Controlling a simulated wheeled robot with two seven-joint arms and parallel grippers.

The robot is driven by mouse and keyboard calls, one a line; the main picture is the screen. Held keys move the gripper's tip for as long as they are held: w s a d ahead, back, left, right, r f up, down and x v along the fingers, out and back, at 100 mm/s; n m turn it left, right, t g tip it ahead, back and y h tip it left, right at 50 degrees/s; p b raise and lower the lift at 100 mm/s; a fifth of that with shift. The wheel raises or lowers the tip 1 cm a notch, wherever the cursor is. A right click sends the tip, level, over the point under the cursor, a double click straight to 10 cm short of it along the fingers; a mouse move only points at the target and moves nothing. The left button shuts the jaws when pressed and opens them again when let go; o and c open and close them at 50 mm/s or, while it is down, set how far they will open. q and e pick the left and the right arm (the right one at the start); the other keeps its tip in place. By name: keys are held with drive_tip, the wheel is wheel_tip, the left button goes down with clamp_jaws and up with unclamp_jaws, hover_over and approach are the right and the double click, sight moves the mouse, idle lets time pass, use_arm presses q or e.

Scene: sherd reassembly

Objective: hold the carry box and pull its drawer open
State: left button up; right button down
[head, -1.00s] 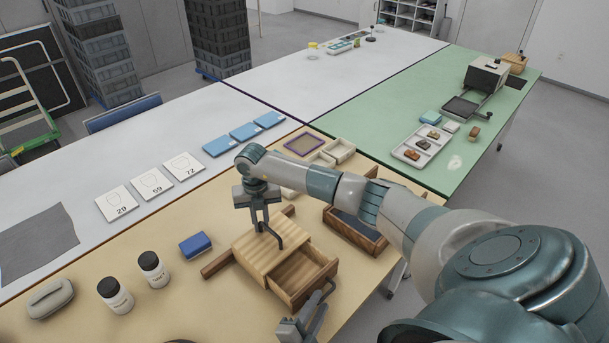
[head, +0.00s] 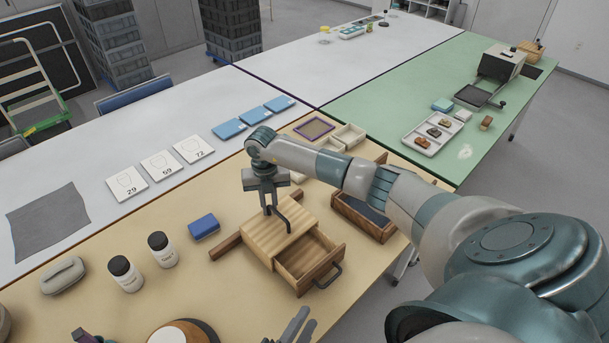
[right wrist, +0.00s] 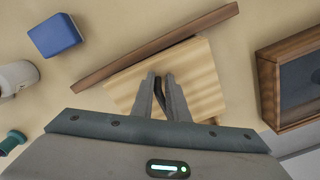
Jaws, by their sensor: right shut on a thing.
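The carry box (head: 262,236) is a light striped wooden box on the tan table, with a dark handle on top. Its drawer (head: 318,270) stands pulled out toward the lower right, looks empty and has a dark pull handle (head: 328,278). My right gripper (head: 273,212) is shut on the top handle. The right wrist view shows its fingers (right wrist: 164,108) around that handle on the box top (right wrist: 203,82); the drawer is hidden there. My left gripper (head: 303,322) is at the bottom edge, below and apart from the pull handle, its fingers spread and empty.
A dark wooden strip (head: 227,246) lies along the box's far left side. A wooden tray (head: 365,217) stands to the right. A blue block (head: 204,227) and two white jars (head: 162,250) are to the left. A round brown object (head: 190,334) is at the bottom edge.

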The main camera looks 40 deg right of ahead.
drive_tip(key=shift+w+r, duration=0.1)
drive_tip(key=c, duration=1.6)
unclamp_jaws()
drive_tip(key=shift+c, duration=0.2)
use_arm(q)
drive_tip(key=shift+r, duration=0.1)
